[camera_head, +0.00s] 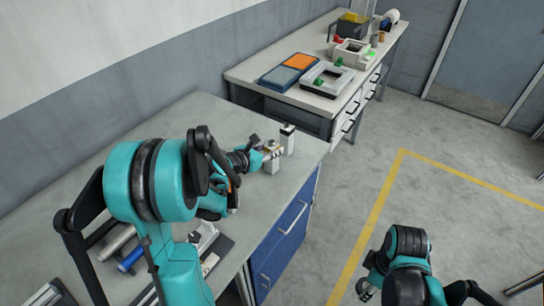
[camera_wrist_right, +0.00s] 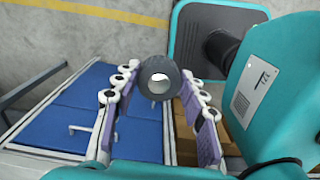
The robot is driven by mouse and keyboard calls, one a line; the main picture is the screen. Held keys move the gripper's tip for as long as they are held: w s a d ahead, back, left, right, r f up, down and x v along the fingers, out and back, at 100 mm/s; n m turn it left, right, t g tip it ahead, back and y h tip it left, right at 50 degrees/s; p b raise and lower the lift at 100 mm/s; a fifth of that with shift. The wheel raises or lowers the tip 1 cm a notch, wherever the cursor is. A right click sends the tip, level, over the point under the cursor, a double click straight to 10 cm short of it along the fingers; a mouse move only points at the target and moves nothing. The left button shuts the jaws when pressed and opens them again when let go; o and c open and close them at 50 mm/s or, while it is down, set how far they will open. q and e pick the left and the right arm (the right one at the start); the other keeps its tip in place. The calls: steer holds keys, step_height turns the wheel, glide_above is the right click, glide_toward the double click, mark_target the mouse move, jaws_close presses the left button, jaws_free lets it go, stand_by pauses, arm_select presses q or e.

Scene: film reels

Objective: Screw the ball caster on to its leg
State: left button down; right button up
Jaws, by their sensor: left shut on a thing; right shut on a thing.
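My left gripper (camera_head: 262,153) reaches across the grey workbench (camera_head: 180,115) from the left and is shut on a small pale piece (camera_head: 272,163) with a tan part near its top. I cannot tell for sure whether this piece is the leg. My right gripper (camera_wrist_right: 160,88) is shut on a dark grey round part with a pale round centre, seen end-on, which looks like the ball caster (camera_wrist_right: 147,80). In the head view the right arm is low at the right, over the floor, well apart from the left gripper; its fingertips are not clear there.
A pale upright post with a dark top (camera_head: 287,138) stands just beyond the left gripper. Blue drawers (camera_head: 290,225) form the bench front. Silver and blue cylinders (camera_head: 131,259) lie at the near left. A second table (camera_head: 305,100) behind holds trays and boxes. The floor at right is open.

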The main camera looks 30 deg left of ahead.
mark_target(273, 142)
arm_select(q)
steer(key=shift+r, duration=0.15)
arm_select(e)
steer(key=shift+r, duration=0.1)
